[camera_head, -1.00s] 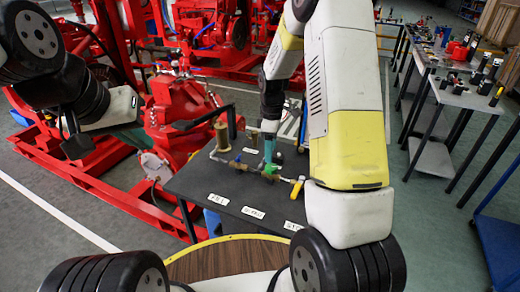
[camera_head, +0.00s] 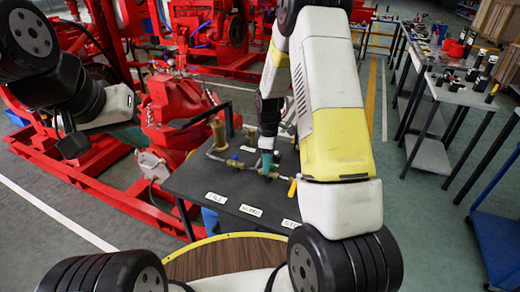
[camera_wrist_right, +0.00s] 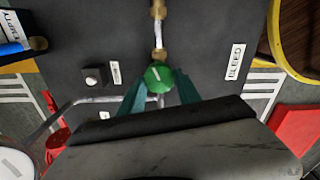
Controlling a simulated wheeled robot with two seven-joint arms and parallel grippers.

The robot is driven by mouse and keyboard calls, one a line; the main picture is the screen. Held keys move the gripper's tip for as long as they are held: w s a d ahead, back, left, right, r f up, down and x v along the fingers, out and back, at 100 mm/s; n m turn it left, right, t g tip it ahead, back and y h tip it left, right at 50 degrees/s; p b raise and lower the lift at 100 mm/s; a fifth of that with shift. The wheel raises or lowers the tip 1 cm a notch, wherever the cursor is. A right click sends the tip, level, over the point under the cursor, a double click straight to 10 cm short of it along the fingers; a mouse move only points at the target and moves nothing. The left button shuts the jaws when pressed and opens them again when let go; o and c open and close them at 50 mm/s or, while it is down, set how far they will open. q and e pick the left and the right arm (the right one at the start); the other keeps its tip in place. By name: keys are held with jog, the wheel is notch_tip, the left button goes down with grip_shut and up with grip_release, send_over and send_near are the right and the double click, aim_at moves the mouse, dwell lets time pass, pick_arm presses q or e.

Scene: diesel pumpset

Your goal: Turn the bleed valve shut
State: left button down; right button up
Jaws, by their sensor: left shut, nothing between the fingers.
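The bleed valve has a round green knob (camera_wrist_right: 158,77) with a pale mark across its top, seen in the right wrist view. It sits on a pipe above the dark bench top, near the BLEED label (camera_wrist_right: 235,62). My right gripper (camera_wrist_right: 160,82) has one teal finger on each side of the knob, open around it; I cannot tell whether either finger touches it. In the head view my right gripper (camera_head: 267,163) is down over the pipe and hides most of the knob. My left gripper (camera_head: 133,136) is shut and empty at the left, away from the bench, partly hidden by its own arm.
A yellow handle (camera_head: 292,187) is on the pipe's near end, close to my right arm. A brass cylinder (camera_head: 219,133) stands on the bench (camera_head: 200,180). Red pump machinery (camera_head: 175,115) is behind at left. Another table (camera_head: 465,93) holds tools at right.

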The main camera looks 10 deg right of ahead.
grip_shut()
jog(key=shift+m, duration=0.3)
jog(key=m, duration=0.5)
jog(key=shift+w, duration=0.1)
jog(key=m, duration=0.5)
jog(key=shift+d+m, duration=0.1)
jog(key=shift+m, duration=0.2)
jog(key=m, duration=0.5)
jog(key=shift+w+d+m, duration=0.1)
jog(key=shift+m, duration=0.2)
jog(key=m, duration=0.5)
jog(key=shift+d+m, duration=0.1)
jog(key=shift+m, duration=0.2)
